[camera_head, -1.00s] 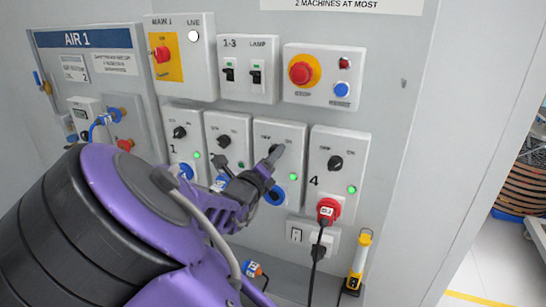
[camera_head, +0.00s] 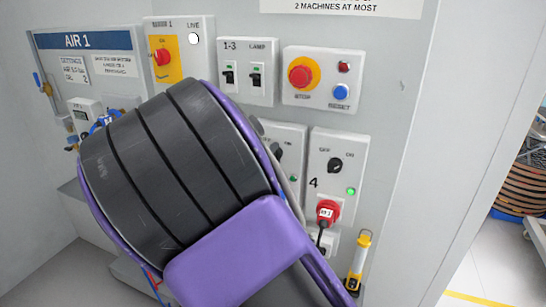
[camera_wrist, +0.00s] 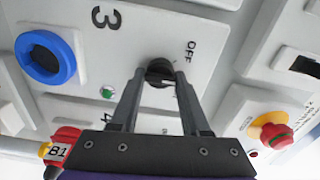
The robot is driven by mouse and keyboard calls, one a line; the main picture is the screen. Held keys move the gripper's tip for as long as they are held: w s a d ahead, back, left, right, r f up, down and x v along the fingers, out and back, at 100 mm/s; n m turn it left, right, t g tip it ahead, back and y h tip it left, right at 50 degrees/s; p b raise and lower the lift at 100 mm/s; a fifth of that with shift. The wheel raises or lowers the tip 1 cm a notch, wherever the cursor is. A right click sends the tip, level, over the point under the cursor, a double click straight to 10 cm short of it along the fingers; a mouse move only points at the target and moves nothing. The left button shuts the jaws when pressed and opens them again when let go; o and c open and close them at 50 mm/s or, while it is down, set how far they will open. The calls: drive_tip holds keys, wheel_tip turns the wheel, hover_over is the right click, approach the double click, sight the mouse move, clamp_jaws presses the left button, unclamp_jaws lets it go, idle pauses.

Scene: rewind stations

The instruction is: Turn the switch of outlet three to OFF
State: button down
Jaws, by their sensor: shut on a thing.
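Outlet three's panel (camera_wrist: 185,30) is white, with a "3", an OFF mark and a blue socket (camera_wrist: 45,57). Its black rotary switch (camera_wrist: 160,70) sits between the fingertips of my gripper (camera_wrist: 161,76), which is shut on it. The knob's pointer direction is hard to tell.
Outlet four's panel (camera_head: 350,150) stands close on the right, with a black knob and a red plug (camera_head: 327,212). Above are the breaker box (camera_head: 247,95) and the red stop button (camera_head: 301,73). A yellow tool (camera_head: 359,262) stands lower right.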

drive_tip(key=n+p, duration=0.2)
drive_tip(key=n, duration=0.7)
drive_tip(key=shift+r, duration=0.15)
drive_tip(key=shift+a+n, duration=0.1)
drive_tip(key=shift+n, duration=0.2)
drive_tip(key=shift+c, duration=2.1)
unclamp_jaws()
drive_tip(key=v, duration=1.7)
drive_tip(key=shift+s, duration=0.2)
